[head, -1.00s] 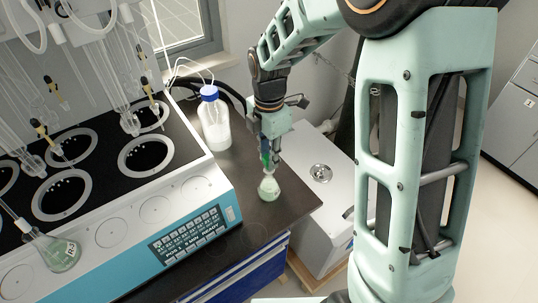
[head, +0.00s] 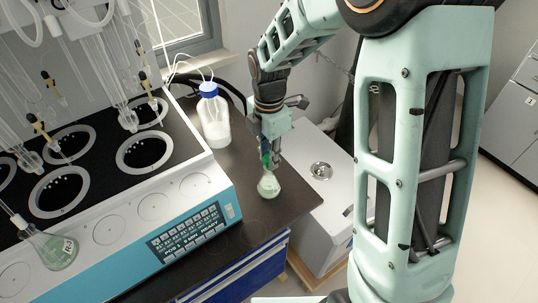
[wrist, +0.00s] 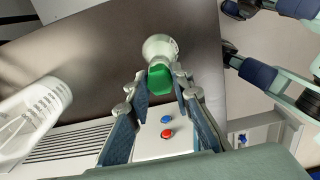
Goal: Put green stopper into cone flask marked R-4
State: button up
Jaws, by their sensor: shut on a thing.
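The green stopper (wrist: 161,79) is between the fingertips of my gripper (wrist: 160,91) in the wrist view. My gripper (head: 268,151) is shut on it. In the head view the stopper (head: 265,158) shows as a green bit under the gripper. A cone flask (head: 268,187) with pale green liquid stands upright on the dark bench, right below the gripper. In the wrist view the stopper lies in line with this flask (wrist: 159,46) and covers part of its neck. I cannot tell whether the stopper sits inside the mouth. The flask's marking is too small to read.
A white bottle with a blue cap (head: 213,118) stands left of the gripper. The distiller (head: 140,215) fills the left side, with another labelled flask (head: 52,250) at its front. The bench's right edge is close to the flask, with a white box (head: 318,200) beyond.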

jog(key=shift+f+b, duration=0.35)
jog(key=shift+f, duration=0.3)
jog(key=o, duration=0.8)
notch_tip(320, 180, up, 12)
dwell(0.4)
